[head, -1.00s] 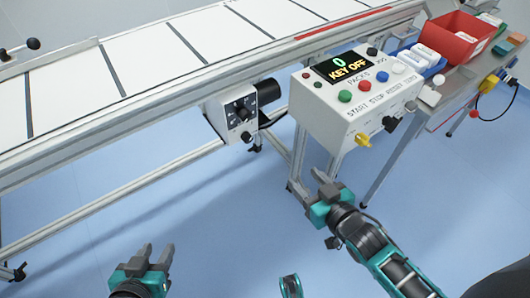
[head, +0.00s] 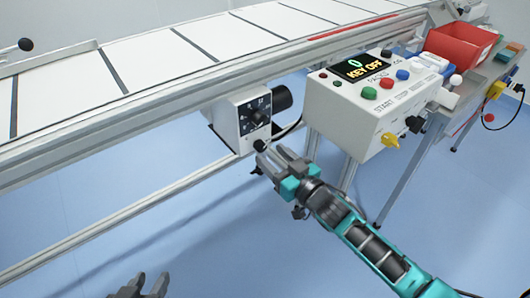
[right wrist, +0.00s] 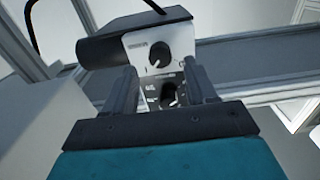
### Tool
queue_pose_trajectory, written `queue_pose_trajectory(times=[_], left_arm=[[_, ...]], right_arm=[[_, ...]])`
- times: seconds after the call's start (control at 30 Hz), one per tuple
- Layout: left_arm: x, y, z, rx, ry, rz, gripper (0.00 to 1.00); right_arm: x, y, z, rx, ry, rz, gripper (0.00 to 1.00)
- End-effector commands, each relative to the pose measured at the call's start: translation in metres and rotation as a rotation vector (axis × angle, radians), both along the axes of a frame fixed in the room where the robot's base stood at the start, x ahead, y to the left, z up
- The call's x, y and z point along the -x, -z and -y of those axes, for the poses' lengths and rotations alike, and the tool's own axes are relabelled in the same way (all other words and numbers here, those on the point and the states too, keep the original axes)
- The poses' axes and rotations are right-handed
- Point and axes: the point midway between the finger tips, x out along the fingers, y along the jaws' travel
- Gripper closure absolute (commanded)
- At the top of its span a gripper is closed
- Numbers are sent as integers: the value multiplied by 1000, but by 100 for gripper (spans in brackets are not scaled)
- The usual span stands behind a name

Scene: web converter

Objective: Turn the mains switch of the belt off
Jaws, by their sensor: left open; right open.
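A white drive box (head: 232,122) hangs under the belt (head: 150,75). Its front has a dial with a scale (head: 254,115) and a smaller black knob (head: 259,145) below; which is the mains switch I cannot tell for sure. My right gripper (head: 268,158) is open and empty, just in front of and below the lower knob. In the right wrist view, a round black knob (right wrist: 157,55) and a second black knob (right wrist: 168,94) beside a dark label show between the open fingers; contact cannot be told. My left gripper (head: 142,285) is open and empty at the bottom edge.
A white control box (head: 365,115) reads "KEY OFF" and carries coloured buttons and a yellow key-like knob (head: 390,140), right of my right gripper. A red bin (head: 460,45) stands farther right. A metal rail (head: 130,205) runs below the belt. The blue floor is clear.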

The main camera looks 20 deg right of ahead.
Motion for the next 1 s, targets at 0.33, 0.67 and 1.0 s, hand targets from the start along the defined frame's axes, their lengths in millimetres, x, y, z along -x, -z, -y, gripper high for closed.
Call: queue_pose_trajectory(times=[0.33, 0.67, 1.0], left_arm=[[-1, 3, 4, 11, 3, 0, 57], [-2, 2, 5, 10, 6, 3, 57], [-3, 1, 4, 8, 7, 9, 57]], right_arm=[[-35, 1, -13, 0, -1, -1, 44], [-37, 0, -14, 0, 0, -1, 45], [-36, 0, -14, 0, 0, -1, 77]])
